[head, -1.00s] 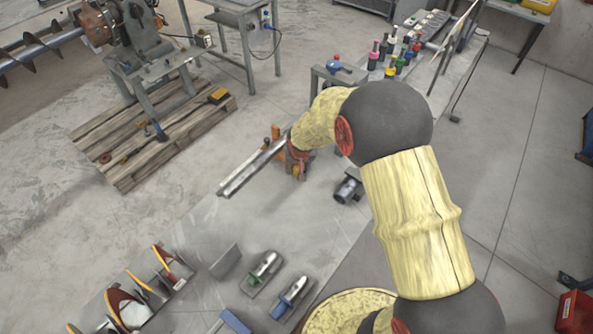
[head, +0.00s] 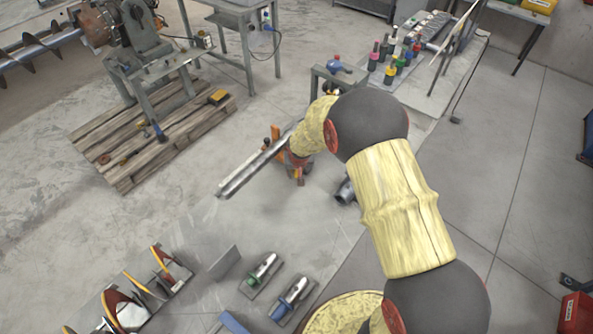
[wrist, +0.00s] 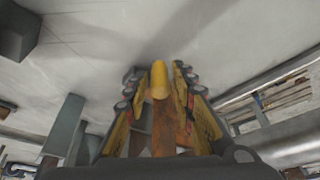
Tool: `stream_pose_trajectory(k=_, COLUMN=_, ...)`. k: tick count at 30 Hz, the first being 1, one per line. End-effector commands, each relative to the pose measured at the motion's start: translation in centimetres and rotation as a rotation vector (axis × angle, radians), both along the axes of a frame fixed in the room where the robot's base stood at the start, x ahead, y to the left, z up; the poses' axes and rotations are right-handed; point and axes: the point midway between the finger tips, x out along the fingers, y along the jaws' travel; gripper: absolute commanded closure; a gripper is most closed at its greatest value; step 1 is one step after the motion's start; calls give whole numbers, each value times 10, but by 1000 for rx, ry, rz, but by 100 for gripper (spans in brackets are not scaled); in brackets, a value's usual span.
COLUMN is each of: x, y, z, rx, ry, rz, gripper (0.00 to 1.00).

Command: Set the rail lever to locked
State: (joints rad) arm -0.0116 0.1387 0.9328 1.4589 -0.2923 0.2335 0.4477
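The rail (head: 245,176) is a long silver bar lying slantwise on the grey table in the head view. An orange part (head: 276,134) stands at its upper end. My gripper (head: 298,168) is beside that end, pointing down, with its fingers mostly hidden there by my wrist. In the wrist view, a rusty orange lever with a rounded yellow end (wrist: 160,82) stands between the two yellow-sided fingers of my gripper (wrist: 157,90). Gaps show between the lever's end and the fingertips, so the gripper looks open around it. The lever's lock marking does not show.
A dark cylindrical part (head: 345,191) is on the table close to the right of my gripper. A green-banded part (head: 262,270) and a blue-banded part (head: 293,297) lie nearer. Auger pieces (head: 130,308) are at lower left. Bottles (head: 390,72) stand beyond my arm.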

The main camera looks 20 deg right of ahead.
Motion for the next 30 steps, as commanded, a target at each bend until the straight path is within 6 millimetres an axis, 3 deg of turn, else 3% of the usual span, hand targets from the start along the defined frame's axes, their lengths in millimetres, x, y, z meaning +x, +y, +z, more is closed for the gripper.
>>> stream_pose_trajectory(k=12, x=0, y=0, z=0, rx=0, ry=0, rz=0, gripper=100)
stream_pose_trajectory(k=30, x=0, y=0, z=0, rx=0, ry=0, rz=1, gripper=100)
